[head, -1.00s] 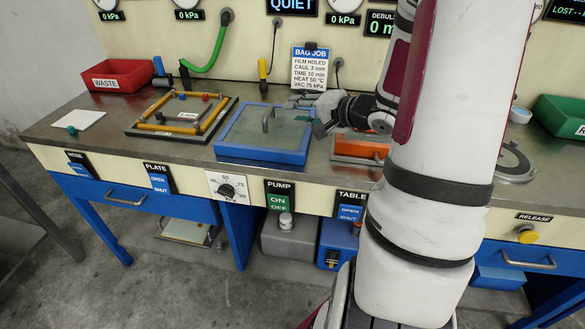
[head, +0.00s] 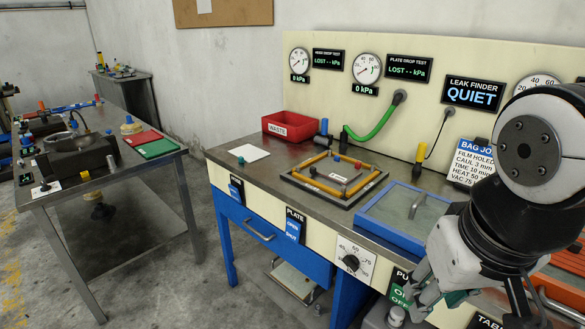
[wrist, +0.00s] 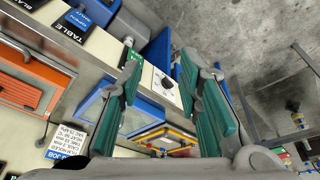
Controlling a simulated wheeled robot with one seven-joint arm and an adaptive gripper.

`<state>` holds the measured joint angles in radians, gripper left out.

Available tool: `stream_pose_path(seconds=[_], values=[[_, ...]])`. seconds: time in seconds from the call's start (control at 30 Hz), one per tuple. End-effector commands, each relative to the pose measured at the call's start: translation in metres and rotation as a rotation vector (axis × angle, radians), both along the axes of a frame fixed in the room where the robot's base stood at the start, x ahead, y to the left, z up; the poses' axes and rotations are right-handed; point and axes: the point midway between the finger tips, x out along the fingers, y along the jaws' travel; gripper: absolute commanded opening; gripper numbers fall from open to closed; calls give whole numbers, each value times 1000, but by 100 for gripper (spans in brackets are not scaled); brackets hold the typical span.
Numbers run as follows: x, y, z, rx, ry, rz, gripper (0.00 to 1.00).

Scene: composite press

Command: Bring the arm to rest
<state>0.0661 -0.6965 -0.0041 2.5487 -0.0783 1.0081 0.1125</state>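My arm comes in at the right edge of the head view, its white and black links in front of the bench. My gripper (head: 425,300) hangs at the lower right of the head view, in front of the bench's front panel near the pump switch (head: 398,290). In the wrist view my gripper (wrist: 160,75) shows two green-padded fingers spread apart, with nothing between them. The wrist camera sees the bench front and the floor beyond the fingers. Part of the fingers is cut off or overlapped in the head view.
The bench holds a blue-framed lidded tray (head: 375,205), a yellow-edged frame (head: 318,184), a red waste bin (head: 290,127) and a white sheet (head: 247,153). A second metal table (head: 95,180) stands at the left. Grey floor (head: 185,260) between them is clear.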

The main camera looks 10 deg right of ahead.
Motion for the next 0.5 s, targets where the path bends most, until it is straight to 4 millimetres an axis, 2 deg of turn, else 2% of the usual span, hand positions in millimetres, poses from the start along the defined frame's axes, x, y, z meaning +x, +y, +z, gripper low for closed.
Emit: stream_pose_path(seconds=[0.03,0.1,0.2,0.5], values=[[-13,11,0,19,26,55,32],[-28,21,-1,40,60,110,32],[-38,28,-1,56,85,150,32],[-39,29,0,57,88,153,32]])
